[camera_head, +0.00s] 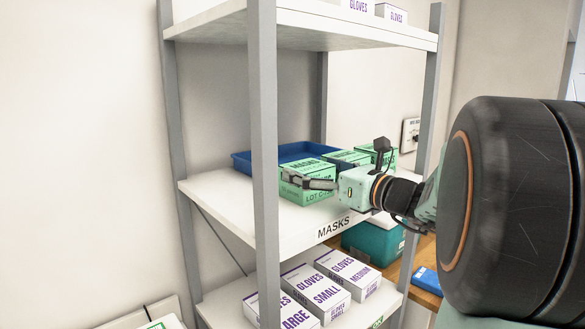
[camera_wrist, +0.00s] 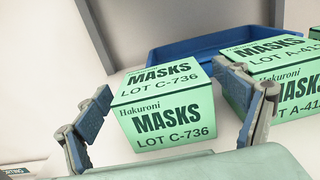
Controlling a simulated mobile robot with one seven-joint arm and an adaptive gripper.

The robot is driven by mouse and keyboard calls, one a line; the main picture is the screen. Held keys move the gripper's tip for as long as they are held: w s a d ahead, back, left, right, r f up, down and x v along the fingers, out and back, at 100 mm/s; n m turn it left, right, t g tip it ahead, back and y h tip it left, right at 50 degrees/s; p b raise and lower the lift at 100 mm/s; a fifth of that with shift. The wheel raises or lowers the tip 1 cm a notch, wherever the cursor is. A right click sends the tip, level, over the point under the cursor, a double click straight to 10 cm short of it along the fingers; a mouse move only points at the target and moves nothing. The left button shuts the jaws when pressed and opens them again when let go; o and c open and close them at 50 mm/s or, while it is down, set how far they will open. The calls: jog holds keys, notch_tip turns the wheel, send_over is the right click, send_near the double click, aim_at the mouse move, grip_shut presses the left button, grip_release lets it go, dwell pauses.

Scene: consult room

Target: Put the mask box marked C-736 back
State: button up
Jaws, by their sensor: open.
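The green mask box marked LOT C-736 (camera_wrist: 168,118) sits on the shelf marked MASKS (camera_head: 243,207). In the head view the box (camera_head: 300,168) stands in front of the blue tray, partly hidden by my gripper (camera_head: 310,183). In the wrist view my gripper (camera_wrist: 170,115) is open, with one finger at each side of the box. The left finger is close to the box's left side and the right finger is near its right edge. I cannot tell whether either finger touches it.
Green mask boxes marked A-41-something (camera_wrist: 262,68) stand close on the right. A blue tray (camera_head: 240,162) lies behind. Grey shelf posts (camera_head: 263,130) frame the space. Glove boxes (camera_head: 318,293) stand on the shelf below, and a teal container (camera_head: 372,243) stands behind them.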

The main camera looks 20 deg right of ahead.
jog(key=v, duration=1)
jog(key=shift+s, duration=0.35)
jog(key=shift+d, duration=0.1)
